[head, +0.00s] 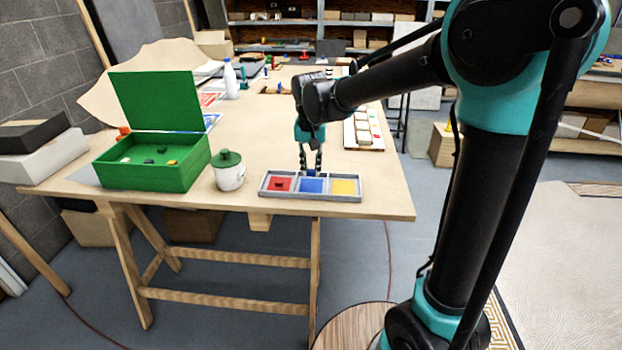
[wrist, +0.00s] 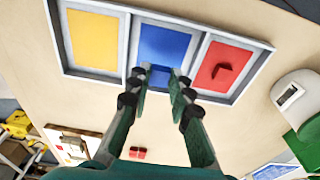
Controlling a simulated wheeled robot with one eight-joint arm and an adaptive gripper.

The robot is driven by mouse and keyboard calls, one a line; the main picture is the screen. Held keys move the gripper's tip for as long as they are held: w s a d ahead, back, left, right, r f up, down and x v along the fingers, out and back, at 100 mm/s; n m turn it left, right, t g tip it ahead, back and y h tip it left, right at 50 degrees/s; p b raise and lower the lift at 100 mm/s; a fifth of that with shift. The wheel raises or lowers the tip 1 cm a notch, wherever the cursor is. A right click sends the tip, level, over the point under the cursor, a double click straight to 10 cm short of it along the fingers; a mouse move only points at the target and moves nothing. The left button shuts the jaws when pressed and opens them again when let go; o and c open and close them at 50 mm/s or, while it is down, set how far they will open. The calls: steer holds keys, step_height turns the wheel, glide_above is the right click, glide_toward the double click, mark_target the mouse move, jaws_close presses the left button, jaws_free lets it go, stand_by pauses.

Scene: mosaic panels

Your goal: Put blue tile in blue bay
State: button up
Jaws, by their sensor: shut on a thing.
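A grey tray (head: 262,192) with red, blue and yellow bays lies near the table's front edge. The blue bay (head: 313,186) is in the middle; it also shows in the wrist view (wrist: 165,40). My gripper (head: 311,171) points down at the back edge of the blue bay. A red tile (wrist: 222,72) lies in the red bay (wrist: 215,60). The yellow bay (wrist: 93,38) looks empty.
A white jar with a green lid (head: 229,172) stands left of the tray. An open green box (head: 150,177) with several small pieces is farther left. A rack of tiles (head: 363,128) lies behind right. Small red pieces (wrist: 137,153) lie behind the tray.

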mark_target(311, 172)
steer(key=shift+f, duration=2)
steer(key=shift+f, duration=0.15)
steer(key=o, duration=0.9)
steer(key=shift+c, duration=0.2)
step_height(311, 172, up, 12)
steer(key=s, duration=0.1)
steer(key=shift+s, duration=0.25)
